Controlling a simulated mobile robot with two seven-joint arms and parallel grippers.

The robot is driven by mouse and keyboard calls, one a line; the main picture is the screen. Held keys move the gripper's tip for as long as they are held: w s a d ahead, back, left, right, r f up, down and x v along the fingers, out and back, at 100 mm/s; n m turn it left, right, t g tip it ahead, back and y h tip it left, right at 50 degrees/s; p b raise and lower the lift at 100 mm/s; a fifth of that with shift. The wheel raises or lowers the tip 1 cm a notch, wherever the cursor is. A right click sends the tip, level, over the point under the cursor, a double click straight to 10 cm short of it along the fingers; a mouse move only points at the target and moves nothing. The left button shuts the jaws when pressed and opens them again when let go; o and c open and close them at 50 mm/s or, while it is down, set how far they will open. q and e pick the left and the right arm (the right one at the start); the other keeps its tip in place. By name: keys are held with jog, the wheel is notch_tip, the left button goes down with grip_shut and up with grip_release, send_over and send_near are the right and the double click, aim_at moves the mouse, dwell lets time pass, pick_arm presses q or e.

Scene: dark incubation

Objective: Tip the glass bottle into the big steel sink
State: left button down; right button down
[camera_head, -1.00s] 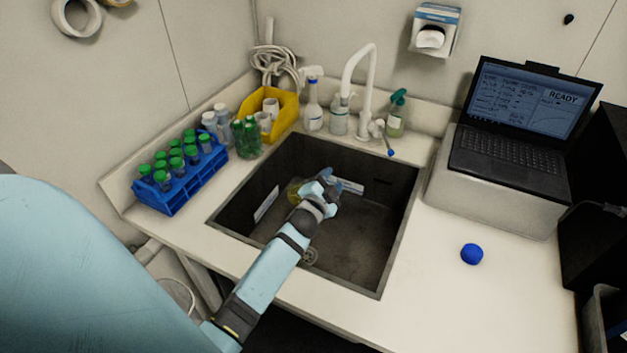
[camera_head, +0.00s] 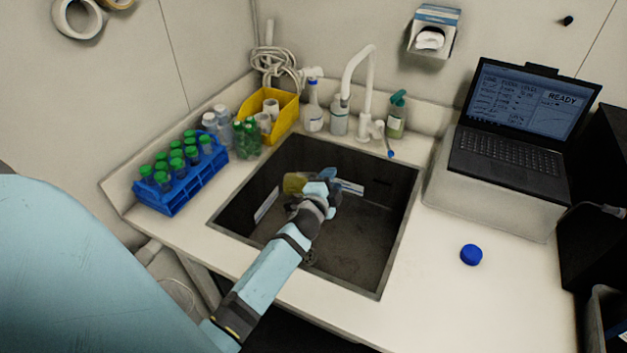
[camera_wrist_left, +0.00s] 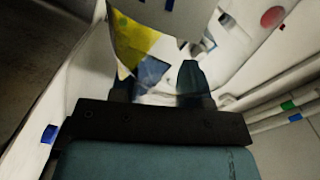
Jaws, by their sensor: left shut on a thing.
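The big steel sink (camera_head: 345,245) is set into the counter in the middle of the head view. My left gripper (camera_head: 322,184) is over the sink opening, shut on the glass bottle (camera_head: 294,183). In the head view the bottle shows as a yellowish end left of the gripper, partly hidden by it. In the left wrist view the clear bottle (camera_wrist_left: 150,45) sits between the fingers of the left gripper (camera_wrist_left: 158,88), with yellow showing on one side. It looks tilted; its mouth is hard to make out. My right gripper is not in view.
A blue cap (camera_head: 471,254) lies on the counter right of the sink. A blue tube rack (camera_head: 182,185) and yellow bin (camera_head: 285,112) are left, a laptop (camera_head: 515,120) right. The front right counter is clear.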

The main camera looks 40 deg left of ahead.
pick_arm(q)
jog(key=shift+d+r+m, duration=0.1)
jog(key=shift+r+m, duration=0.05)
jog(key=shift+m, duration=0.75)
jog(key=shift+w+d+m, duration=0.1)
jog(key=shift+m, duration=0.7)
jog(key=shift+r+m, duration=0.1)
jog(key=shift+m, duration=0.3)
jog(key=shift+d+m, duration=0.15)
jog(key=shift+m, duration=0.35)
